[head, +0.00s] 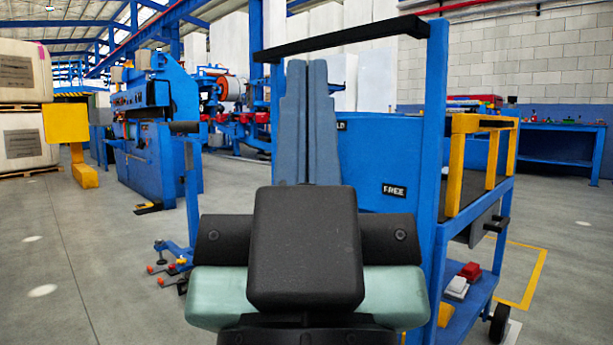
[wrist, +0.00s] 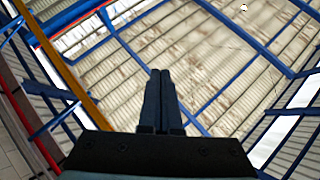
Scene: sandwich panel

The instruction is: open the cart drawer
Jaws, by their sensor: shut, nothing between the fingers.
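The blue cart (head: 434,150) stands just ahead and to the right of centre in the head view. A grey drawer (head: 470,232) sits under its top on the right side, with a black bar handle (head: 497,225) on its face. The drawer looks flush with the cart side, seen at a steep angle. My gripper (head: 307,66) points upward in front of the cart, left of the drawer and apart from it. In the wrist view, its fingers (wrist: 160,73) are together and empty against the roof. The drawer is not in the wrist view.
The cart has a black push bar (head: 345,38), yellow rails (head: 470,122) and a lower shelf with red and white items (head: 458,287). A blue machine (head: 150,150) stands at the left. A blue workbench (head: 560,128) is at the back right. Floor right of the cart is clear.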

